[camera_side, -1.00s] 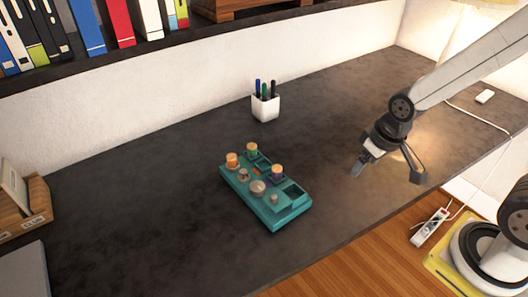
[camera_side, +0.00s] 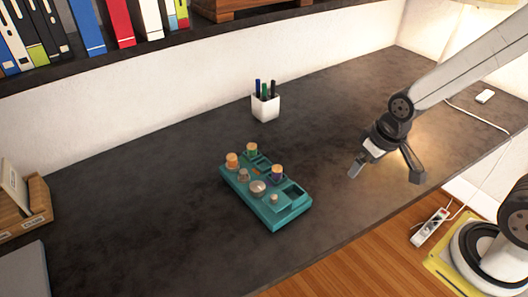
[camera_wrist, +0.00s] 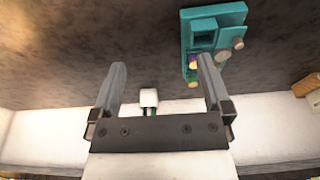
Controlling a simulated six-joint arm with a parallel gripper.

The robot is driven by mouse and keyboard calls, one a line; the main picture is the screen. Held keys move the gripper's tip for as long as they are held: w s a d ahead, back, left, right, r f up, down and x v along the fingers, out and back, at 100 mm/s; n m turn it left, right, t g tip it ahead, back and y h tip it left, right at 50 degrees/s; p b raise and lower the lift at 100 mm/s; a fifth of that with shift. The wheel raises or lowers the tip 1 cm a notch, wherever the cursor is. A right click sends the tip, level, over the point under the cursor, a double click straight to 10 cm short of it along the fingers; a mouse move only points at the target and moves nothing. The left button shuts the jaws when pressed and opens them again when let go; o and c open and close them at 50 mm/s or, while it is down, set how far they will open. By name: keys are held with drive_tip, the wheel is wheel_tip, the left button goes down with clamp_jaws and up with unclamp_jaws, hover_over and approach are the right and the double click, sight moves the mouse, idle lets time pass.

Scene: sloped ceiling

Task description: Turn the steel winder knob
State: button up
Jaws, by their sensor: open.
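A teal base (camera_side: 266,216) sits on the dark desk, left of my gripper, with several thread spools and round metal knobs on it. The largest steel-coloured knob (camera_side: 258,187) is near its middle; smaller metal knobs (camera_side: 243,174) stand on either side of it. In the wrist view the teal base (camera_wrist: 213,12) is at the upper right and the large knob (camera_wrist: 222,57) shows just right of the right finger. My gripper (camera_side: 385,176) is open and empty above the desk, well apart from the base. Both fingers also show in the wrist view (camera_wrist: 161,62).
A white pen cup (camera_side: 266,106) stands behind the base near the wall. A shelf of binders (camera_side: 90,25) is at the back left and a wooden box (camera_side: 22,207) at the far left. A power strip (camera_side: 430,227) lies at the right. The desk between gripper and base is clear.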

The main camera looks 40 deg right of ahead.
drive_tip(key=m, duration=0.1)
drive_tip(key=m+y, duration=0.3)
drive_tip(key=m, duration=2.1)
approach(258, 186)
drive_tip(key=f, duration=0.1)
drive_tip(key=shift+a+f+m+t, duration=0.1)
drive_tip(key=shift+f+m+t, duration=0.3)
drive_tip(key=shift+m, duration=0.5)
drive_tip(key=shift+w+f, duration=0.1)
drive_tip(key=shift+f, duration=0.05)
drive_tip(key=shift+x, duration=3.8)
drive_tip(key=shift+a, duration=0.1)
